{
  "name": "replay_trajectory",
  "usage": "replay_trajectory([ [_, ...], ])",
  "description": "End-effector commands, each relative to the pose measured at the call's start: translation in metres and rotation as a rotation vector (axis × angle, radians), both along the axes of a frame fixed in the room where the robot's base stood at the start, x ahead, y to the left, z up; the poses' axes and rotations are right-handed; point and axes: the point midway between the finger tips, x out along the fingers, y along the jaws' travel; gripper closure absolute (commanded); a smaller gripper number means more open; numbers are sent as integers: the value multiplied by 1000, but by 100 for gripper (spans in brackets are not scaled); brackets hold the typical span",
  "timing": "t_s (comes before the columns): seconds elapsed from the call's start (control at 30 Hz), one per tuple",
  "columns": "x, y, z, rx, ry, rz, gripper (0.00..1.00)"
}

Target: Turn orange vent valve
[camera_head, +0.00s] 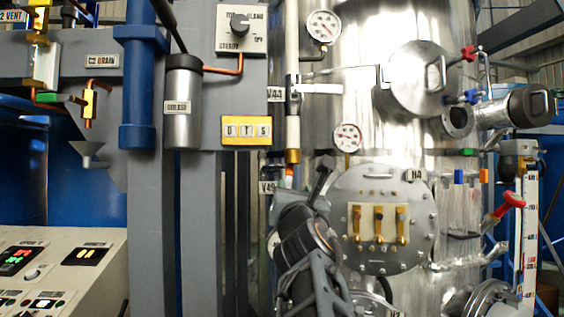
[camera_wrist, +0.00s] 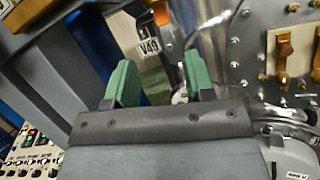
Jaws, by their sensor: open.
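A small orange part (camera_head: 289,171) sits on the vertical pipe beside the V49 label (camera_head: 267,187), just left of the round flanged plate in the head view. I cannot tell if it is the vent valve. The V49 label also shows in the wrist view (camera_wrist: 149,46), between and beyond the fingers. Another orange piece (camera_head: 484,175) is on the piping at right. My gripper (camera_wrist: 159,65) has two green fingers set apart, with nothing between them. In the head view my dark arm covers the area below the label and hides part of the pipe.
The round flanged plate (camera_head: 338,237) carries several brass handles. A red-handled valve (camera_head: 511,200) projects at far right. A control panel (camera_head: 62,270) stands at lower left. Grey columns and a blue pipe (camera_head: 139,80) stand left of my arm.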

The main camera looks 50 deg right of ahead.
Motion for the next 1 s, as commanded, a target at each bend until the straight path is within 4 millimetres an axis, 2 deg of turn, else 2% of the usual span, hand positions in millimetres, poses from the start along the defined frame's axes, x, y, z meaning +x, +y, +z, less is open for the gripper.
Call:
replay_trajectory([
  [0.17, -1, -9, 19, -102, 39, -44, 51],
  [0.7, 64, -70, 57, -104, 42, -49, 51],
  [1.0, 82, -86, 67, -105, 40, -47, 51],
])
